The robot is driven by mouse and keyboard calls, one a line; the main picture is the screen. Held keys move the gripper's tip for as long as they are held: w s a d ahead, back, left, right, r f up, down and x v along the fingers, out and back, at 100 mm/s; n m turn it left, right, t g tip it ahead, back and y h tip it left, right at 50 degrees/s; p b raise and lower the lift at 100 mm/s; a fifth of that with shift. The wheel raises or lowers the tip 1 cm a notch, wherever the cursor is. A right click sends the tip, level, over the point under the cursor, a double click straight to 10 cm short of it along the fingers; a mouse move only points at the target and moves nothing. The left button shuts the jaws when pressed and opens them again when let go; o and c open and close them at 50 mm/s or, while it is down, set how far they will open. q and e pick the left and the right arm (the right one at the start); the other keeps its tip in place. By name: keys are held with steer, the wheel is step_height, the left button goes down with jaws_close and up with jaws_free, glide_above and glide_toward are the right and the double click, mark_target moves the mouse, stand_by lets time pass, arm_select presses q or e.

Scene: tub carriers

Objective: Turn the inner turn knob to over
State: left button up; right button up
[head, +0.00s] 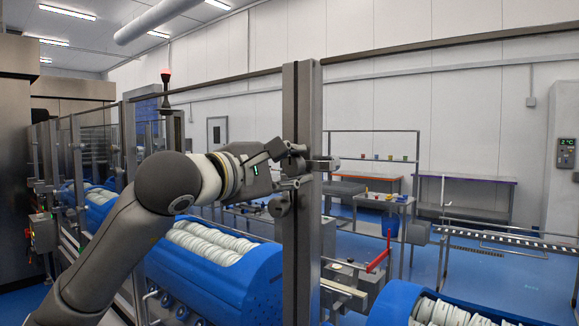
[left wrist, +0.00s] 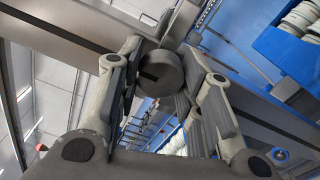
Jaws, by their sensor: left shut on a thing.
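The grey round turn knob (left wrist: 166,74) shows in the left wrist view, with a dark mark on its face. My left gripper (left wrist: 160,84) has one finger on each side of it and is shut on it. In the head view my left gripper (head: 296,166) is at the upper part of a grey metal post (head: 302,95). A rounded metal piece (head: 325,164) sticks out at the right of that post; I cannot tell if it is the same knob. The setting the knob points to is not readable. My right gripper is not in view.
Blue tub carriers with white rolls, one in the middle (head: 232,287) and one at the lower right (head: 455,303), stand around the post. A red handle (head: 380,255) stands right of the post. A conveyor (head: 490,237) and tables (head: 465,180) are farther back.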

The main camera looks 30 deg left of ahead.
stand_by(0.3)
arm_select(q)
steer(key=o, duration=1)
steer(key=shift+o, duration=0.2)
steer(key=shift+s, duration=0.1)
steer(key=s, duration=1.2)
steer(key=shift+a, duration=0.4)
steer(key=shift+w+f, duration=0.1)
steer(key=shift+w, duration=0.05)
